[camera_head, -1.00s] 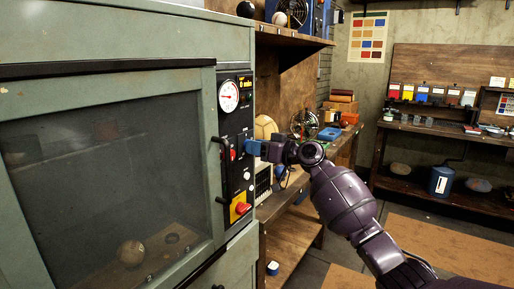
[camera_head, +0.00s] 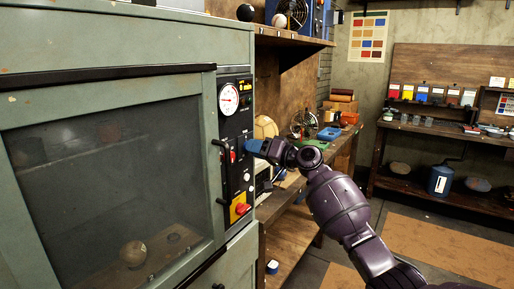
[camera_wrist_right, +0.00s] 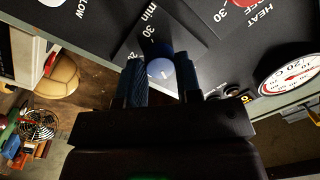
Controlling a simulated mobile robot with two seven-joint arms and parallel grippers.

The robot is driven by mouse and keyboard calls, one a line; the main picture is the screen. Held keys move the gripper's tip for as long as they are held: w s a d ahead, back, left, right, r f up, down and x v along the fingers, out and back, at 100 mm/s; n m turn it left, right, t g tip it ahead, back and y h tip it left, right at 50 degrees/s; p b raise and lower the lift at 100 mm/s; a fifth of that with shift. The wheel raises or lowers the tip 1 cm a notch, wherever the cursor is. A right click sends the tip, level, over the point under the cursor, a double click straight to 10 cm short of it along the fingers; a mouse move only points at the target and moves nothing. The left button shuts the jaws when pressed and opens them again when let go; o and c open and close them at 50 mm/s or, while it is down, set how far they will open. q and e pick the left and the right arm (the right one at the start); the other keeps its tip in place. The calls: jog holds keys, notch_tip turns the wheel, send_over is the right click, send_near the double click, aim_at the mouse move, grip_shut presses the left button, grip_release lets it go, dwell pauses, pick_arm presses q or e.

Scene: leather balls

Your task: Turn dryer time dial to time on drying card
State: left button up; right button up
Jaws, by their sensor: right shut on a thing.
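The green dryer (camera_head: 120,38) fills the left of the head view, with a black control panel (camera_head: 233,127) at its right edge. My right gripper (camera_head: 250,146) is at this panel, its blue fingers level with the red knob's height. In the right wrist view my right gripper (camera_wrist_right: 158,85) is shut around a small round time dial (camera_wrist_right: 160,70), beside the printed "30 min". The dial's pointer is mostly hidden by the fingers. I cannot make out a drying card for certain. My left gripper is not in view.
A round gauge (camera_head: 229,99) sits high on the panel, and a red-and-yellow switch (camera_head: 240,208) low on it. A ball (camera_head: 133,253) lies behind the dryer's glass. A wooden bench (camera_head: 340,150) stands close right of the dryer. The floor beyond my arm is clear.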

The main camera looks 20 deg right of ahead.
pick_arm(q)
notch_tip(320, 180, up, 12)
jog(key=p, duration=1.3)
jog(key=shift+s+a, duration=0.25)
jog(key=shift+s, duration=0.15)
pick_arm(e)
jog(key=m, duration=1.1)
jog(key=m+t+h, duration=0.1)
jog(key=m, duration=1.1)
jog(key=shift+s+a, duration=0.1)
jog(key=o, duration=0.9)
